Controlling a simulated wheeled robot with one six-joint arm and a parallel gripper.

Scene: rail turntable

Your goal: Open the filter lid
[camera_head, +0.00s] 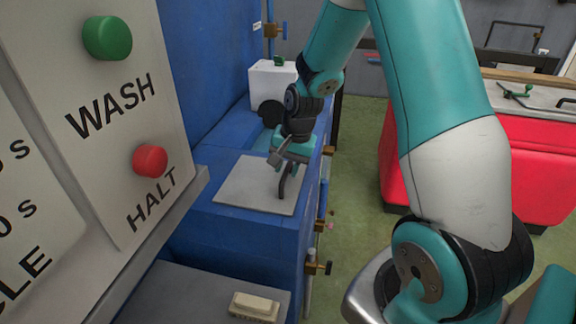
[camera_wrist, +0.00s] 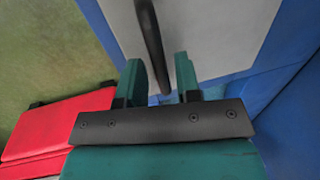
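The filter lid (camera_head: 255,190) is a flat light grey plate on top of the blue machine, lying flat and looking closed. A dark bent handle (camera_head: 284,187) stands up from its right part. My gripper (camera_head: 287,163) is just above the lid at the handle's upper end. In the wrist view, my gripper (camera_wrist: 160,72) has its two green fingers apart. The dark handle (camera_wrist: 150,40) runs down into the space between them, with gaps on both sides. The grey lid (camera_wrist: 225,35) lies behind it. Whether the handle is fully between the fingertips is hard to tell.
A panel with a green WASH button (camera_head: 107,38) and a red HALT button (camera_head: 150,160) is at near left. A white box (camera_head: 272,82) stands behind the lid. Brass valves (camera_head: 318,268) stick out of the machine's right side. A red bin (camera_head: 535,160) stands right, across green floor.

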